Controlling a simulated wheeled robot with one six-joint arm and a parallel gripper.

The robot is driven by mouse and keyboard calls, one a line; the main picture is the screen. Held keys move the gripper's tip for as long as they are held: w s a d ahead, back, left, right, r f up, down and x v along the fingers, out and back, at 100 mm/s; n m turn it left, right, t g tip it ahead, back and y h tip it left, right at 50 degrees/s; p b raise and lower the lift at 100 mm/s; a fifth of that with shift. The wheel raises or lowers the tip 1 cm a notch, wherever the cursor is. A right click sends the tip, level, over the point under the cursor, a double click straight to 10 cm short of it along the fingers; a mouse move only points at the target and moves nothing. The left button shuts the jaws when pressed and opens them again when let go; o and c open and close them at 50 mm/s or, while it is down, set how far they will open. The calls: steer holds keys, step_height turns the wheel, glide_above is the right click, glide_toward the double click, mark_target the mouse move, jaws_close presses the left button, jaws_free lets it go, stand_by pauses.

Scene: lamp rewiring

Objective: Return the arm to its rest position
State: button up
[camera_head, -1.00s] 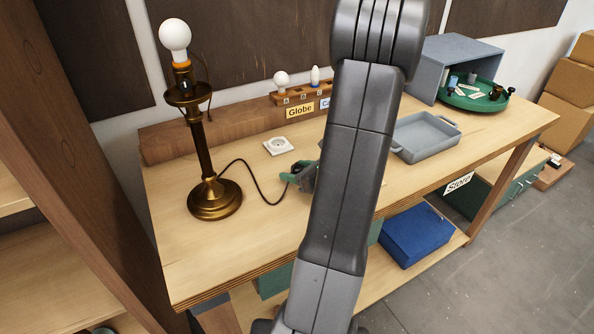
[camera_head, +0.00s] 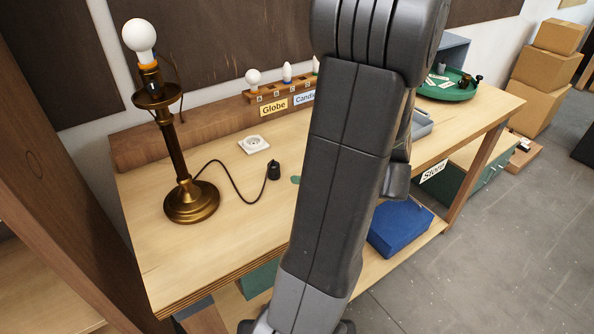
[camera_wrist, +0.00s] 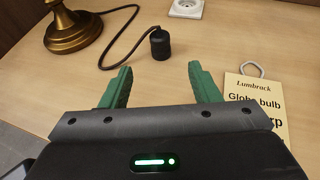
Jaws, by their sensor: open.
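My gripper (camera_wrist: 160,68) shows in the wrist view with its two green fingers spread and nothing between them. It is over the wooden bench (camera_head: 150,235), just short of the black plug (camera_wrist: 160,44) and apart from it. In the head view my arm hides nearly all of the gripper; a small green patch at the arm's left edge may be a fingertip. The plug (camera_head: 273,171) lies on the bench at the end of the lamp's cord. The brass lamp (camera_head: 174,150) stands upright with a white globe bulb (camera_head: 139,36) on top.
A white wall-type socket (camera_head: 254,144) sits behind the plug. A printed card (camera_wrist: 255,110) lies right of the gripper. A bulb rack (camera_head: 278,91) stands at the back. A green round tray (camera_head: 447,88) and a grey tray (camera_head: 421,125) are to the right, the latter partly hidden.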

mark_target(278, 168)
steer(key=shift+s+d+r, duration=0.15)
steer(key=shift+s+d, duration=0.15)
steer(key=x, duration=1.3)
steer(key=shift+w+a+f, duration=0.25)
steer(key=shift+r, duration=0.1)
steer(key=shift+p, duration=0.3)
